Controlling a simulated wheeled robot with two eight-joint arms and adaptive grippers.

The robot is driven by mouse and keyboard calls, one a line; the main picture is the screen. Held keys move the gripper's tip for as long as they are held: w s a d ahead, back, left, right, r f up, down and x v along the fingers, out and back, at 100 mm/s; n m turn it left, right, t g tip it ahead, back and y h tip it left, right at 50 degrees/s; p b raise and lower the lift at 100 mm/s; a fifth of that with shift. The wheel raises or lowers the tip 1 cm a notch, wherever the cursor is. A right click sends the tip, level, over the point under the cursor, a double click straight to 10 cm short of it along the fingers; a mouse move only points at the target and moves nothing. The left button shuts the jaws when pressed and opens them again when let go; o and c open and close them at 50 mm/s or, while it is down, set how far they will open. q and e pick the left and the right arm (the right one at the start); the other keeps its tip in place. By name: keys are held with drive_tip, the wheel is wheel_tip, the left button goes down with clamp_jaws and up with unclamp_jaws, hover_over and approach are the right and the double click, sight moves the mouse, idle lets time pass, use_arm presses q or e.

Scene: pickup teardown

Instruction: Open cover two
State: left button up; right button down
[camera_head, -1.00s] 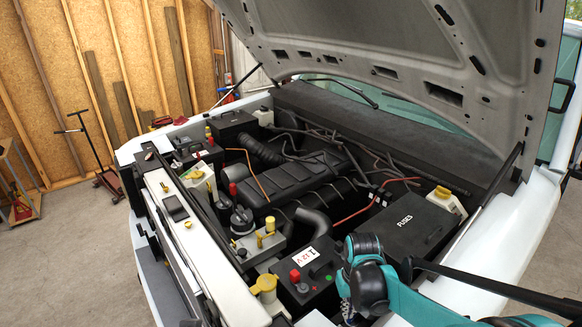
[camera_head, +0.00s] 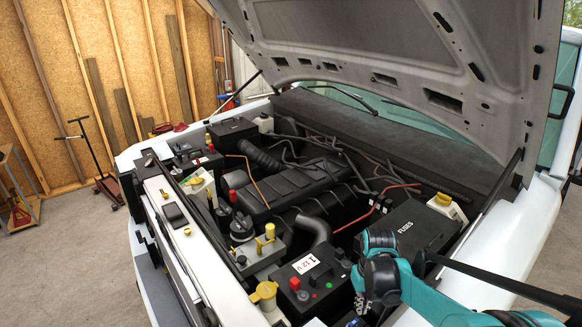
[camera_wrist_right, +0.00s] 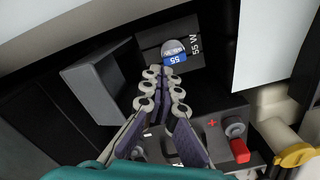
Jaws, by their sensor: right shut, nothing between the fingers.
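My right gripper (camera_wrist_right: 165,80) is shut and empty in the right wrist view. Its fingertips are just in front of a dark recess holding a round lamp (camera_wrist_right: 173,47) with a blue 55 tag and a "55 W" mark. A grey box-shaped flap (camera_wrist_right: 98,90) stands tilted beside the recess, left of the fingers; I cannot tell whether it is cover two. In the head view the right gripper (camera_head: 360,304) reaches down beside the battery (camera_head: 325,268), mostly hidden by its own arm. No cover marked two is readable. My left gripper is out of view.
The black fuse box (camera_head: 408,228) lies behind my right arm. A red battery terminal (camera_wrist_right: 239,150) and yellow cap (camera_wrist_right: 296,155) are close right of the fingers. The raised hood (camera_head: 370,45) overhangs the engine bay, and its front rail (camera_head: 205,255) runs along the left.

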drive_tip(key=w+d, duration=0.2)
drive_tip(key=d, duration=0.1)
drive_tip(key=shift+w+d+r, duration=0.3)
drive_tip(key=shift+w, duration=0.1)
idle(0.5)
drive_tip(key=shift+r, duration=0.15)
wheel_tip(320, 180, up, 7)
drive_tip(key=s+a+p, duration=0.1)
drive_tip(key=a+p, duration=0.1)
drive_tip(key=p, duration=0.2)
drive_tip(key=shift+s+f, duration=0.2)
drive_tip(key=shift+s, duration=0.2)
drive_tip(key=shift+a, duration=0.1)
